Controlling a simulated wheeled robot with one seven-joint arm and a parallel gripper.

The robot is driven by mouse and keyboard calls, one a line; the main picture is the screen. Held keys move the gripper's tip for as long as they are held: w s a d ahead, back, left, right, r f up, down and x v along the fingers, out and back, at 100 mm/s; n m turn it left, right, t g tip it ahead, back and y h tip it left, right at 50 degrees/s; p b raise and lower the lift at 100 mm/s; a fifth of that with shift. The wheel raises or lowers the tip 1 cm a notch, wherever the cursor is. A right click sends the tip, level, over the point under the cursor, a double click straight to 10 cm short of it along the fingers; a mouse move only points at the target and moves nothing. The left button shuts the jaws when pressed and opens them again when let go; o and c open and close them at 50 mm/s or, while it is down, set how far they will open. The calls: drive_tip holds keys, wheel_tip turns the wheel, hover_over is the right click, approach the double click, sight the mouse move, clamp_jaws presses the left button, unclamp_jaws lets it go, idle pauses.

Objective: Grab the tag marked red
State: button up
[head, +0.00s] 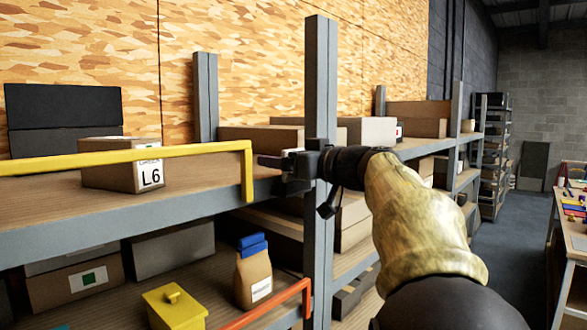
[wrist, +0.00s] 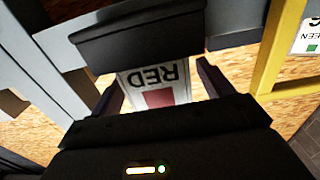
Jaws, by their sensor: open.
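The tag marked RED (wrist: 160,84) is white with a red square, and its lettering appears upside down in the wrist view. My gripper (wrist: 161,72) is open, with one finger on each side of the tag. I cannot tell whether either finger touches it. A dark bar (wrist: 140,40) crosses just beyond the tag and hides part of it. In the head view my gripper (head: 278,163) is at the shelf's front edge, by the grey upright post; I cannot make out the tag there.
A grey upright post (head: 320,90) stands close to my gripper. A yellow rail (head: 120,158) runs along the left shelf, before a box marked L6 (head: 130,168). Another tag, with a green square (wrist: 310,35), shows at the wrist view's right. The aisle floor (head: 515,240) is clear.

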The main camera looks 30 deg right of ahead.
drive_tip(key=shift+w, duration=0.15)
drive_tip(key=c, duration=1.1)
drive_tip(key=shift+o, duration=0.2)
drive_tip(key=shift+a+r, duration=0.1)
drive_tip(key=shift+r, duration=0.2)
wheel_tip(320, 180, up, 10)
drive_tip(key=p, duration=0.2)
drive_tip(key=shift+f, duration=0.25)
